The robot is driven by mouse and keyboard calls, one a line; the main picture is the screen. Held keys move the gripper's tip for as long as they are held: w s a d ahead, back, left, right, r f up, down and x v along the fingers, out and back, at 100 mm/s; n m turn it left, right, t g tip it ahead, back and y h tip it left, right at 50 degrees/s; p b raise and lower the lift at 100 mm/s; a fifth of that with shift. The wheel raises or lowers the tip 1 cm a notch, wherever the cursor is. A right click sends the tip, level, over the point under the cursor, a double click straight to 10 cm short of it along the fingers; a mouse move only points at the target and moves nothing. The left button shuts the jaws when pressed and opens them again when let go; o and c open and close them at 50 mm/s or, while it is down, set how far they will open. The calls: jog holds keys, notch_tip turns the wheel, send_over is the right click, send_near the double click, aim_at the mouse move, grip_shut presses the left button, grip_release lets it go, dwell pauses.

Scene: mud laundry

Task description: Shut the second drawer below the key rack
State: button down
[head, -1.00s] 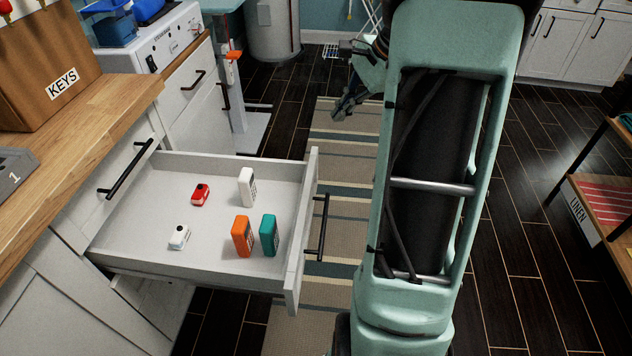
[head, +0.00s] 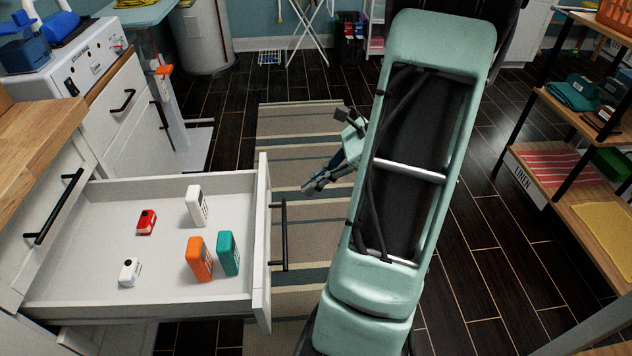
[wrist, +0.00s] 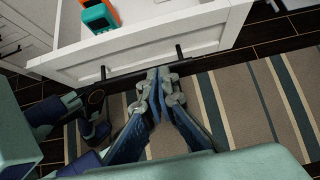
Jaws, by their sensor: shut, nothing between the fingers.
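The white drawer (head: 150,307) below the shut top drawer stands pulled far out. Its front panel (head: 262,240) and black bar handle (head: 280,237) face right, and the front also shows in the wrist view (wrist: 215,35). My gripper (head: 310,186) is shut and empty, above the striped rug and a little right of the drawer front, near the handle's far end. In the wrist view my fingertips (wrist: 160,72) appear just short of the handle (wrist: 180,52); contact cannot be told. The key rack is not clearly in view now.
The drawer holds a red item (head: 146,222), small white item (head: 129,272), white box (head: 196,206), orange box (head: 198,259) and teal box (head: 228,253). The top drawer's handle (head: 53,207) is left. A linen shelf (head: 560,190) stands right; rug (head: 290,135) and floor lie between.

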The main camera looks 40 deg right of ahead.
aim_at(266, 204)
jog(key=x, duration=0.2)
jog(key=b+x, duration=0.1)
jog(key=x, duration=0.2)
jog(key=a+r+b+x, duration=0.1)
jog(key=x, duration=0.1)
jog(key=shift+w+a, duration=0.15)
jog(key=shift+w, duration=0.3)
jog(key=shift+w+a+b, duration=0.3)
jog(key=shift+w+a, duration=0.05)
jog(key=shift+a, duration=0.2)
jog(key=shift+a+r, duration=0.1)
jog(key=shift+w+a, duration=0.4)
jog(key=shift+a, duration=0.1)
jog(key=w+a+p, duration=0.3)
jog(key=w+a, duration=0.5)
jog(key=a, duration=0.4)
jog(key=w+a+p, duration=0.2)
jog(key=w+a, duration=0.6)
jog(key=a, duration=0.4)
jog(key=w+a+p, duration=0.3)
jog(key=w+a, duration=0.6)
jog(key=a, duration=0.3)
jog(key=shift+a+p, duration=0.3)
jog(key=shift+a, duration=0.1)
